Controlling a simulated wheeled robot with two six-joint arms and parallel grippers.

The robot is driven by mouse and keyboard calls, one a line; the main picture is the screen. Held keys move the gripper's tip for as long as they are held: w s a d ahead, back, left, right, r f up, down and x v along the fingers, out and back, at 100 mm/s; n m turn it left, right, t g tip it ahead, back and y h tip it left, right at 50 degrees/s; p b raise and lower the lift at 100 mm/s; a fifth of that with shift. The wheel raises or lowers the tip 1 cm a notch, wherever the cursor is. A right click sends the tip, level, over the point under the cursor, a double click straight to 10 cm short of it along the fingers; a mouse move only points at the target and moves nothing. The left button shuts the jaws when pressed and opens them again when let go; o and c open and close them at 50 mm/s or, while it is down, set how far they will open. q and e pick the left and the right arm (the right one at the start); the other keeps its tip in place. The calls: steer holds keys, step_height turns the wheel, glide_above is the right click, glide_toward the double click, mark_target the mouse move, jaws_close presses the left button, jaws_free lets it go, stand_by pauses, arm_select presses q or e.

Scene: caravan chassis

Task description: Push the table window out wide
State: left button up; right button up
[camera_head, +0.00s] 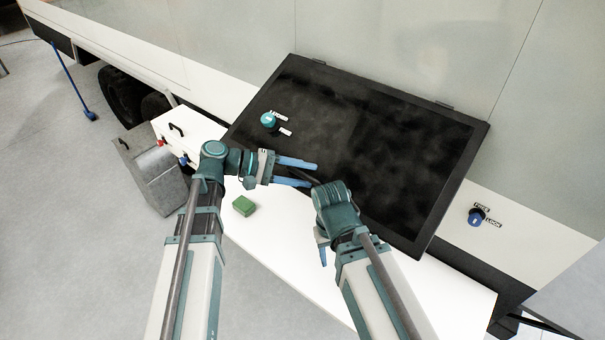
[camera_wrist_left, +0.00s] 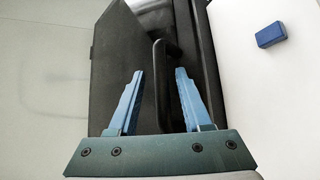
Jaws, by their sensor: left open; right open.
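The table window (camera_head: 365,140) is a large dark panel on the caravan wall, with hinges along its upper edge. Its lower edge is above the white table (camera_head: 285,240); I cannot tell how far it stands out. A dark bar handle (camera_wrist_left: 160,95) shows between the fingers in the left wrist view. My left gripper (camera_head: 296,172) is open at the window's lower edge, with blue fingers on either side of the handle; no grip on it shows. My right gripper (camera_head: 321,246) is open and low over the table, its fingers mostly hidden by its own wrist.
A teal knob (camera_head: 268,119) with labels is at the window's left side. A blue labelled knob (camera_head: 475,217) is on the wall at right. A green block (camera_head: 244,206) lies on the table; a blue block (camera_wrist_left: 270,34) shows in the left wrist view. A grey bin (camera_head: 150,170) stands at left.

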arm_select(q)
steer(key=shift+s+a, duration=0.1)
steer(key=shift+a+r, duration=0.15)
steer(key=shift+a, duration=0.1)
steer(key=s+a, duration=0.1)
steer(key=a, duration=1.1)
steer(key=shift+s+a, duration=0.2)
steer(key=shift+a, duration=0.05)
steer(key=s+d+f+m+y+b, duration=0.3)
steer(key=f+b, duration=0.5)
steer(key=f, duration=0.5)
steer(key=s+d+f+m+g+y+b, duration=0.1)
steer(key=s+d+f+m+y+b, duration=0.2)
steer(key=f, duration=1)
steer(key=s+d+f+m+y+b, duration=0.2)
steer(key=s+f+y+b, duration=0.4)
steer(key=f+y+b, duration=0.3)
step_height(320, 180, down, 5)
steer(key=d+b, duration=0.1)
steer(key=b, duration=0.3)
steer(key=shift+s+d+r+m+g+y, duration=0.2)
steer(key=shift+d+m+g+y, duration=0.1)
steer(key=shift+m+g+y, duration=0.1)
